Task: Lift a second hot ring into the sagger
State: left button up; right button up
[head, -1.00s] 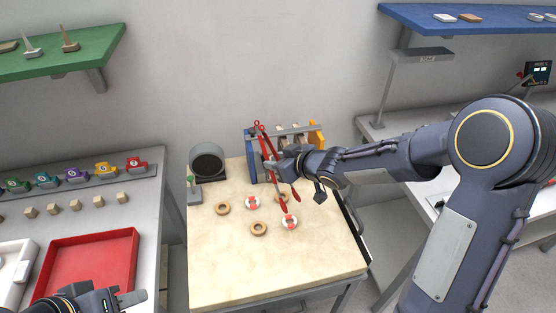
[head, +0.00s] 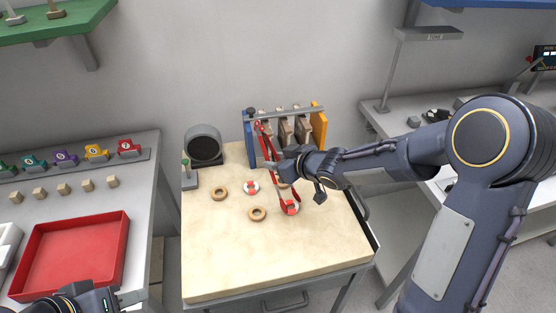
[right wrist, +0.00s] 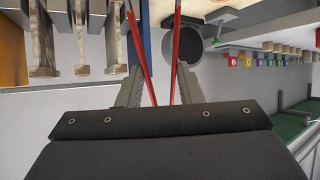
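My right gripper (head: 283,165) is shut on long red tongs (head: 267,140) above the worktable. In the right wrist view the two red tong legs (right wrist: 150,68) run between my grey fingers (right wrist: 158,85). The tongs' lower ends come down at a white disc with red on it (head: 291,208); I cannot tell whether they grip anything. A second such disc (head: 251,187) lies further left. Tan rings lie at the left (head: 220,193) and front (head: 257,214); another is partly hidden behind my gripper. I cannot tell which thing is the sagger. My left gripper (head: 128,297) is at the lower left, mostly cut off.
A round dark-mouthed grey cylinder (head: 204,147) stands at the worktable's (head: 230,260) back left. A rack (head: 318,130) with blue and yellow ends stands behind the tongs. A red tray (head: 72,258) lies on the left bench. The worktable's front is clear.

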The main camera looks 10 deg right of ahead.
grip_shut()
notch_tip(320, 180, up, 12)
jog(key=p, duration=1.2)
jog(key=shift+r, duration=0.1)
